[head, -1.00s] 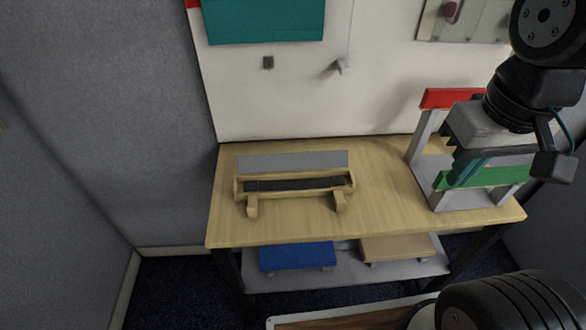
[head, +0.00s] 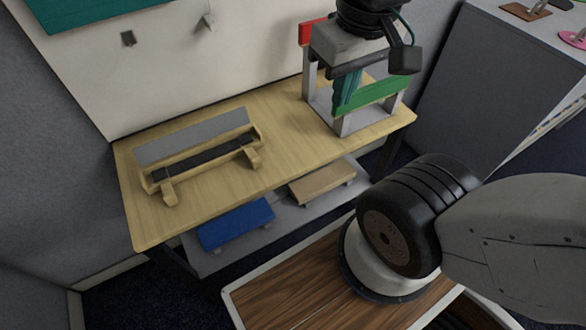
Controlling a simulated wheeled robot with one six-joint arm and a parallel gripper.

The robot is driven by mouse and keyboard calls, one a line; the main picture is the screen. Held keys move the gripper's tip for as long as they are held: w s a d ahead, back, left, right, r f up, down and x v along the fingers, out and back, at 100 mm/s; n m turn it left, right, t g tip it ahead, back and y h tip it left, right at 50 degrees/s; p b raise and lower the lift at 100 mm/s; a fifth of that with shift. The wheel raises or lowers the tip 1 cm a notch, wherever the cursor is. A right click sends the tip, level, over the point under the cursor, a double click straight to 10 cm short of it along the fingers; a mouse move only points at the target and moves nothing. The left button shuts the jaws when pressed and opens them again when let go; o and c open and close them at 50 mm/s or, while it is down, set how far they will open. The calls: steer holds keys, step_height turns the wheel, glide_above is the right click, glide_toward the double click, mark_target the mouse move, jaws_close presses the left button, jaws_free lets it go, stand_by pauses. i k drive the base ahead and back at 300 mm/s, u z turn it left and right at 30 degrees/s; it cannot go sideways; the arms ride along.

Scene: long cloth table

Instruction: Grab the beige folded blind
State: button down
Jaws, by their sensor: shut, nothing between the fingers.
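The beige folded blind (head: 322,181) appears to be the flat tan slab on the lower shelf, under the table's front edge. It lies right of a blue folded slab (head: 236,223). My gripper (head: 343,104) hangs above the right end of the tabletop, with its teal fingers pointing down and shut with nothing between them. It is higher than the beige blind and apart from it. The fingertips are in front of or within a stand with red and green bars; I cannot tell the exact depth.
The stand's green bar (head: 372,97) and red block (head: 309,32) are close to my gripper. A wooden cradle with a dark strip (head: 205,160) sits on the left of the wooden table (head: 280,120). A grey cabinet (head: 490,75) stands at the right.

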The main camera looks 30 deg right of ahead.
mark_target(303, 189)
steer(key=u, duration=0.05)
steer(key=k, duration=1.1)
steer(key=z, duration=1.2)
steer(key=i, duration=1.65)
steer(key=u, duration=0.55)
